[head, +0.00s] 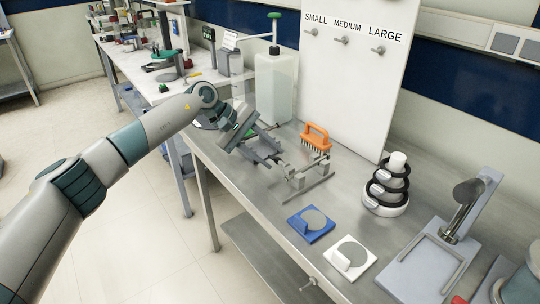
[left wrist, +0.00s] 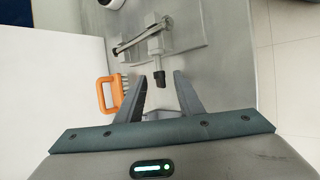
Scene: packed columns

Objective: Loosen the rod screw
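The metal rod fixture (head: 300,180) stands on the steel bench, with a horizontal rod held between small uprights on a flat plate. In the left wrist view, the fixture (left wrist: 155,42) has a screw with a dark head (left wrist: 159,78) pointing toward my gripper. My left gripper (head: 277,156) is beside the fixture. In the left wrist view, the fingers of my left gripper (left wrist: 160,76) are open, one on each side of the dark screw head. I see gaps between the head and both fingers; whether it is at fingertip depth, I cannot tell. My right gripper is not in view.
An orange brush (head: 316,137) stands close behind the fixture. A blue holder (head: 311,224) and a white holder (head: 349,259) lie to the front right. A ringed stand (head: 386,187) and a grey press-like device (head: 433,258) stand further right. A clear jug (head: 275,88) is behind.

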